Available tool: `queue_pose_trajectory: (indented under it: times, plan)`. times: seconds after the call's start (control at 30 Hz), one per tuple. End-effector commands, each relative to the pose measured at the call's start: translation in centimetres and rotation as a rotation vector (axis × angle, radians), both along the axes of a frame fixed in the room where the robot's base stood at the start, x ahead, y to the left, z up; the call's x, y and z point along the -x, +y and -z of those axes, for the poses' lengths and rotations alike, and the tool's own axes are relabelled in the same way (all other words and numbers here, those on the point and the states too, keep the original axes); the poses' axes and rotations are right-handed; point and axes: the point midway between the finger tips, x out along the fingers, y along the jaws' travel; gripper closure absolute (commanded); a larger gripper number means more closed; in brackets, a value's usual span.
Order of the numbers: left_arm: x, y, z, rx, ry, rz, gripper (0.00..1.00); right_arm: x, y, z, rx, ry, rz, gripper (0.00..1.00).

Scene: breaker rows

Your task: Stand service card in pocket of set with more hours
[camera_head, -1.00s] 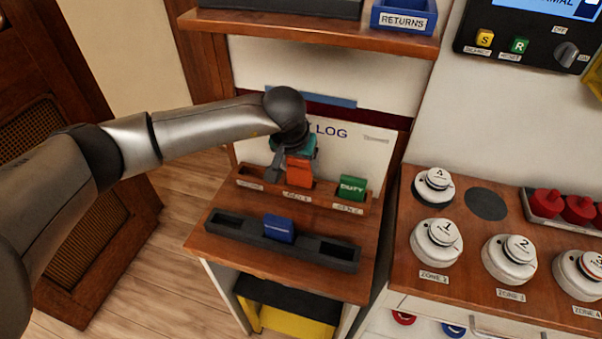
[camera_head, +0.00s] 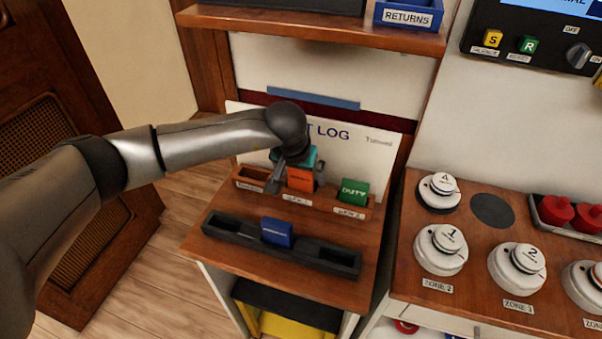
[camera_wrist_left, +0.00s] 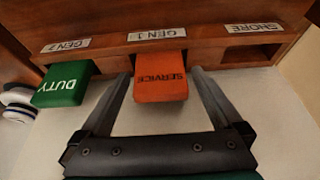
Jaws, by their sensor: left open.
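The orange service card (camera_head: 300,180) stands in the middle pocket, labelled GEN 1, of the wooden pocket rail (camera_head: 327,205). In the left wrist view the service card (camera_wrist_left: 160,88) shows its word upside down. My left gripper (camera_head: 296,184) is open, with one finger on each side of the card. In the left wrist view the gripper (camera_wrist_left: 160,75) shows gaps between both fingers and the card. The green DUTY card (camera_head: 353,192) stands in the GEN 2 pocket, also seen in the left wrist view (camera_wrist_left: 62,84). The SHORE pocket (camera_wrist_left: 243,54) looks empty. My right gripper is out of view.
A log board (camera_head: 350,150) leans behind the rail, partly hidden by my arm; its hours cannot be read. In front, a black rack (camera_head: 335,257) holds a blue card (camera_head: 277,232) in its middle slot. White numbered detectors (camera_head: 441,250) stand on the counter at right.

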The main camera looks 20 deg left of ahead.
Motion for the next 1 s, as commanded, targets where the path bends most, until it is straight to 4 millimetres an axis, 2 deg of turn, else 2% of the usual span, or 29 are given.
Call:
queue_pose_trajectory:
  times: [0.27, 0.7, 0.9, 1.0]
  plan:
    - [0.1, 0.0, -0.8, 0.001, -0.002, 0.000, 0.00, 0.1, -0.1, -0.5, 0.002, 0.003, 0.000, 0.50]
    - [3.2, 0.1, -8.4, 0.000, -0.005, 0.002, 0.00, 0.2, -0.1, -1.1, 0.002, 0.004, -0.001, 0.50]
    - [4.3, 0.1, -10.8, 0.001, -0.002, 0.000, 0.00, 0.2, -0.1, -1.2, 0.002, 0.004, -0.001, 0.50]
    - [4.5, 0.2, -11.3, 0.000, -0.001, 0.001, 0.00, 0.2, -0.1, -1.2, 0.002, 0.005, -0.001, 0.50]
